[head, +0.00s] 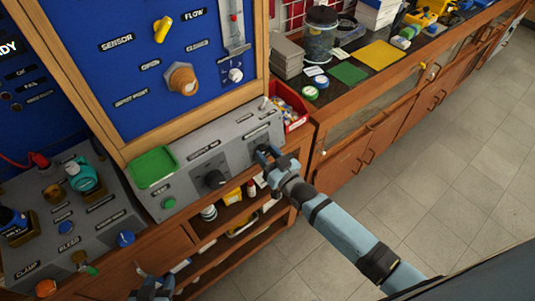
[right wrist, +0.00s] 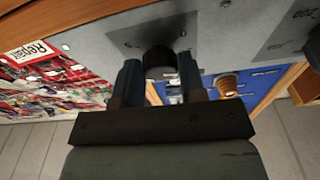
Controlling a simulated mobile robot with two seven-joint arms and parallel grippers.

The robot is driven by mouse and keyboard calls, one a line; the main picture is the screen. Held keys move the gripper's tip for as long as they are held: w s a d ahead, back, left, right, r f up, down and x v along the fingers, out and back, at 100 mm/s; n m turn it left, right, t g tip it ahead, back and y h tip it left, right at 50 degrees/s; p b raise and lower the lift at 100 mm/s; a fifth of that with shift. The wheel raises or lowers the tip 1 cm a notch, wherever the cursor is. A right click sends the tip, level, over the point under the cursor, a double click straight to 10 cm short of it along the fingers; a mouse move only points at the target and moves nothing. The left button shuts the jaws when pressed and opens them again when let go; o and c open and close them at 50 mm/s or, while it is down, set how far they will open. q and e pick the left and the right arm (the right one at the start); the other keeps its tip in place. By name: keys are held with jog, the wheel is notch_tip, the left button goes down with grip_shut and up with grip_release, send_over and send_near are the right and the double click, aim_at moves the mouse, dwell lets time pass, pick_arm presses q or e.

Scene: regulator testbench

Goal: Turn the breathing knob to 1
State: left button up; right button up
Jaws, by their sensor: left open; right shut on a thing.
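My right gripper (head: 266,156) reaches the sloped grey panel (head: 235,135) from the lower right. In the right wrist view its two blue fingers (right wrist: 161,76) stand on either side of a black round knob (right wrist: 160,58) and are shut on it. In the head view the gripper hides most of that knob, and I cannot read its label or pointer. A second black knob (head: 214,180) sits further left on the same panel, free. My left gripper (head: 152,290) is low at the bottom edge, open and empty, away from the panel.
A green tray (head: 153,167) and a green button (head: 168,202) are on the panel's left. A red bin (head: 297,118) stands behind its right end. The blue board (head: 120,70) rises behind. Shelves with bottles lie below; open floor (head: 440,180) is at right.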

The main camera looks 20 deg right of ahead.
jog(key=o, duration=0.9)
jog(key=b+v, duration=0.1)
jog(key=v, duration=1.3)
jog(key=shift+b, duration=0.4)
jog(key=shift+w, duration=0.1)
